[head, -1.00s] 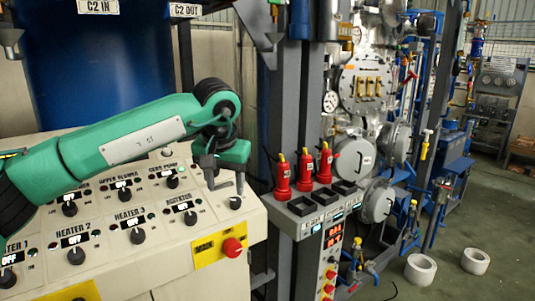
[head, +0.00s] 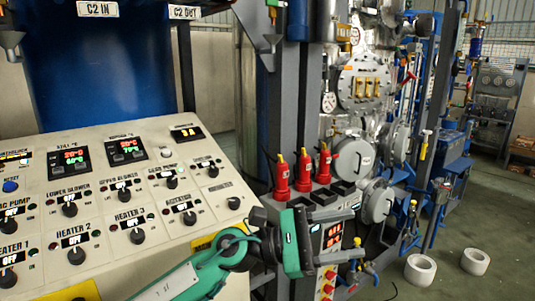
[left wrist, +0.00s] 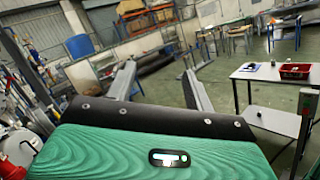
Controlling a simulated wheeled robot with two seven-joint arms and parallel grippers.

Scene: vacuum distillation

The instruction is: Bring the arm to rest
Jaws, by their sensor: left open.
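My left arm is green and comes in at the bottom of the head view. Its left gripper (head: 356,233) points right, in front of the panel's right edge and the grey column, with its two grey fingers apart and nothing between them. In the left wrist view the same gripper (left wrist: 160,70) shows both fingers spread, with only the room's floor and far wall beyond. My right arm and gripper do not show.
The sloping control panel (head: 100,185) with knobs and displays lies left of the gripper. Three red bottles (head: 304,170) stand in a rack behind it. White rings (head: 420,269) lie on the open floor at right. A white table (left wrist: 285,75) stands farther off.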

